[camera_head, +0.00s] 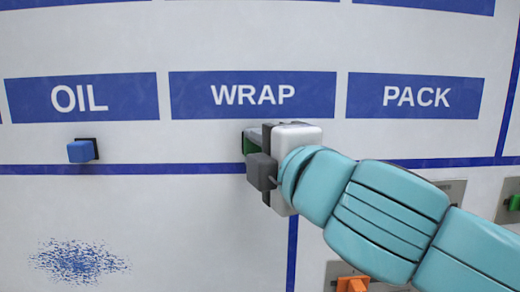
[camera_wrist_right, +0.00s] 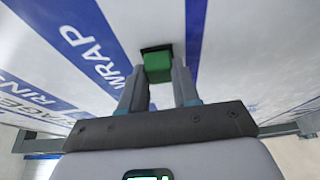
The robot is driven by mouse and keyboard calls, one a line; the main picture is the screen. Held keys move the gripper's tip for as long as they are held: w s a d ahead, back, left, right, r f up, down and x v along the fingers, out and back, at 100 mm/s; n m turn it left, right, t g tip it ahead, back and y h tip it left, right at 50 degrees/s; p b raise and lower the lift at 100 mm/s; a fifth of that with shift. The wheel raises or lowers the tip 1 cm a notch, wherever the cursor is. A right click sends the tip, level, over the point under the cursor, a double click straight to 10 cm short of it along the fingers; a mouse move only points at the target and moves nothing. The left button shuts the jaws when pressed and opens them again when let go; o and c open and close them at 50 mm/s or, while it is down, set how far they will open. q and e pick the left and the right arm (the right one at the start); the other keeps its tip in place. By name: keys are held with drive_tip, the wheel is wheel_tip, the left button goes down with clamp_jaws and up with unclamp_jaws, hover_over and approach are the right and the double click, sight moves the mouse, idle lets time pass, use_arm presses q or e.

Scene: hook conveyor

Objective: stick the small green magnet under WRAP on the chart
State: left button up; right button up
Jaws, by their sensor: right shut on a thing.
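The white chart (camera_head: 130,210) fills the head view, with blue label bars reading OIL, WRAP and PACK. The small green magnet (camera_head: 248,144) is just below the WRAP label (camera_head: 252,95), partly hidden by my right gripper (camera_head: 254,158). In the right wrist view the green magnet (camera_wrist_right: 158,66) sits between the two fingertips of my right gripper (camera_wrist_right: 158,82), which is shut on it. Its dark backing is at the chart face and appears to touch it. My left gripper is in neither view.
A blue magnet (camera_head: 81,151) sits under OIL on the chart. At the lower right are metal plates, one with an orange piece (camera_head: 352,284) and one with another green piece (camera_head: 514,203). A blue speckled smudge (camera_head: 80,261) marks the lower left.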

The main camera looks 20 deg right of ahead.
drive_tip(key=shift+w+d, duration=0.1)
drive_tip(key=o, duration=1)
drive_tip(key=s+b, duration=0.1)
drive_tip(key=s, duration=0.4)
drive_tip(key=s+d+b, duration=0.1)
drive_tip(key=s, duration=0.5)
drive_tip(key=s+b, duration=0.1)
drive_tip(key=s, duration=0.4)
drive_tip(key=shift+s+d, duration=0.2)
drive_tip(key=shift+d, duration=0.2)
